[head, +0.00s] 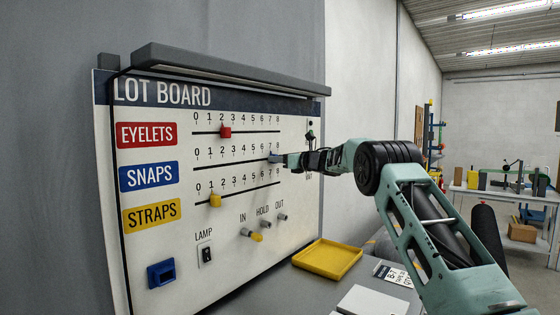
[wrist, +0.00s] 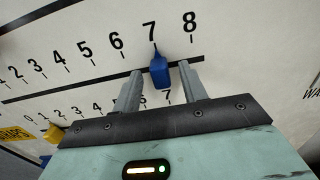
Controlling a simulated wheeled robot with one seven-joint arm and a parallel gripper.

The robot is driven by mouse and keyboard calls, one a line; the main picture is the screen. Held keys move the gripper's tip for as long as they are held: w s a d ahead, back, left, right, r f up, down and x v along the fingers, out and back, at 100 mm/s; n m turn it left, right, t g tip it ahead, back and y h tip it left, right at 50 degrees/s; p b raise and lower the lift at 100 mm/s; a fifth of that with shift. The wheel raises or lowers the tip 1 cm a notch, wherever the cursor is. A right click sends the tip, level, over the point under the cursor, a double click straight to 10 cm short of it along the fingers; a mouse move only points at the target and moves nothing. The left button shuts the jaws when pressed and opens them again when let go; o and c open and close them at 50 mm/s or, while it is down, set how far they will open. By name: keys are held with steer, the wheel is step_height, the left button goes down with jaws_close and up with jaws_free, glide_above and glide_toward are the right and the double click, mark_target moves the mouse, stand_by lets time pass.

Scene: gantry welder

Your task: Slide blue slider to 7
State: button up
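The blue slider (wrist: 159,72) sits on the middle track, the SNAPS row, of the lot board (head: 160,255). In the wrist view its upper tip lines up with the tick under 7. My gripper (wrist: 163,88) has one finger on each side of the slider, with a visible gap on both sides, so it is open around it. In the head view my gripper (head: 276,158) is at the right part of the SNAPS track and largely hides the slider.
The red slider (head: 225,132) stands near 2 above, and the yellow slider (head: 215,200) between about 1 and 2 below. Knobs (head: 252,235) and a lamp switch (head: 206,254) are lower on the board. A yellow tray (head: 328,259) lies on the bench.

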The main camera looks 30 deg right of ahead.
steer(key=b+v, duration=0.9)
steer(key=v, duration=0.8)
steer(key=shift+s, duration=0.2)
steer(key=shift+d, duration=0.1)
